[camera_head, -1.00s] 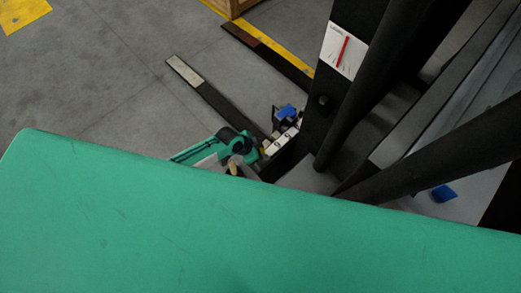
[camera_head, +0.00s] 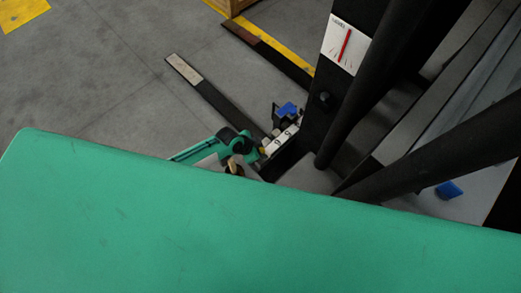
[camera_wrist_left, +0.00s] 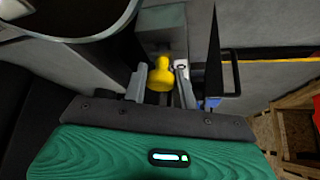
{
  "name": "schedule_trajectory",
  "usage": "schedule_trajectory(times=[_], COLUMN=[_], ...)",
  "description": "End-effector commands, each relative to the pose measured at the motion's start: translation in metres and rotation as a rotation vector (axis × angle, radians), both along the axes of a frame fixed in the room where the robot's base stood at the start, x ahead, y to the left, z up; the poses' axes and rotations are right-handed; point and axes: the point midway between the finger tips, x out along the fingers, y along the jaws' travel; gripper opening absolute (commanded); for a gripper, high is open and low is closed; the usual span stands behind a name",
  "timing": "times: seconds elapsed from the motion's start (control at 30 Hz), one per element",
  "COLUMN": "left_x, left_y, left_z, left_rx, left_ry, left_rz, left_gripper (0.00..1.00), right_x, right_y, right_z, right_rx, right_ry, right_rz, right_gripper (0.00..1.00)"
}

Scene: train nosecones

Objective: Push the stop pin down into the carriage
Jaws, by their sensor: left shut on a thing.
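The yellow stop pin (camera_wrist_left: 161,75) has a rounded head and stands between the grey fingers of my left gripper (camera_wrist_left: 160,86) in the left wrist view. That gripper is shut on it. A grey block (camera_wrist_left: 163,35) lies just beyond the pin; the pin's lower end and its hole are hidden. In the head view my green left arm reaches toward the foot of the dark mast (camera_head: 318,125), where only a small yellow spot shows. A pale block with dark round marks (camera_head: 281,140) is there, probably part of the carriage. My right gripper is not in view.
Two dark forks (camera_head: 222,105) extend over the grey floor toward the upper left. A blue part (camera_head: 287,109) sits close beside the mast foot. A white label with a red line (camera_head: 346,45) is on the mast. A wooden crate (camera_wrist_left: 290,125) stands right in the wrist view.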

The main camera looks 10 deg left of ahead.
Motion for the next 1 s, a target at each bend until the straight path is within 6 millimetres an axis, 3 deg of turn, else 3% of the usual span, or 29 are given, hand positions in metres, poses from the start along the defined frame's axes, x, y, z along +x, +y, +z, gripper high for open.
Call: schedule_trajectory(times=[0.83,0.87,1.0], left_x=[0.0,0.0,0.0], left_y=[0.0,0.0,0.0], left_z=[-0.012,-0.012,-0.012], left_rx=[0.0,0.0,0.0], left_ry=[0.0,0.0,0.0], left_rz=[0.0,0.0,0.0], left_gripper=[0.05,0.3,0.53], right_x=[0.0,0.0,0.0], right_y=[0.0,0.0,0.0], right_z=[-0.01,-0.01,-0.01], right_rx=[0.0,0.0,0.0], right_ry=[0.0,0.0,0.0], right_rz=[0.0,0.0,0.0], right_gripper=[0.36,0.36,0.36])
